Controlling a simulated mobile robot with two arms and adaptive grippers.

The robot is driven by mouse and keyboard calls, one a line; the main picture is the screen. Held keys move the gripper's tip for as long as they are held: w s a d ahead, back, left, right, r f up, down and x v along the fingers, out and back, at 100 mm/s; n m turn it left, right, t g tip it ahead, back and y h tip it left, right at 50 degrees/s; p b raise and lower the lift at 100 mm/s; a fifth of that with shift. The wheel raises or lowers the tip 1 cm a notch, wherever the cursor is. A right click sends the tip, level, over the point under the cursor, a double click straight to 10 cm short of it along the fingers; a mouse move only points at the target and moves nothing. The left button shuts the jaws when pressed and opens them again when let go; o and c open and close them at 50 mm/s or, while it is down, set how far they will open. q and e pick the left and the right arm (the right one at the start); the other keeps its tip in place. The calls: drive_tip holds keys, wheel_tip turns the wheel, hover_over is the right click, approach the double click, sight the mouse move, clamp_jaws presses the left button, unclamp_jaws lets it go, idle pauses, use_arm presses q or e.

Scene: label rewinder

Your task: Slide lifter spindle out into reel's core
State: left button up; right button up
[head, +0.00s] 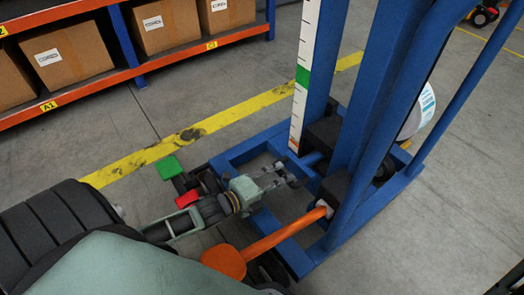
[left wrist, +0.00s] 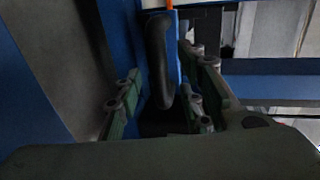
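The blue lifter (head: 372,95) stands right of centre in the head view. A white reel (head: 418,112) shows partly behind its mast. The spindle and the reel's core cannot be made out; the mast covers that side. My left gripper (head: 284,178) is low beside the mast, on its near left side. In the left wrist view its fingers (left wrist: 162,100) are apart, with a black handle (left wrist: 158,60) between them. I see a gap on the left of the handle; contact on the right is unclear. My right gripper is not in view.
An orange lever (head: 272,239) sticks out from the lifter toward me, close to my left arm. A green pad (head: 169,168) and a red pad (head: 187,198) lie beside the arm. An orange shelf with boxes (head: 65,55) stands at back left. Floor at right is clear.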

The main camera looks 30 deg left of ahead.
use_arm(q)
drive_tip(key=v, duration=0.9)
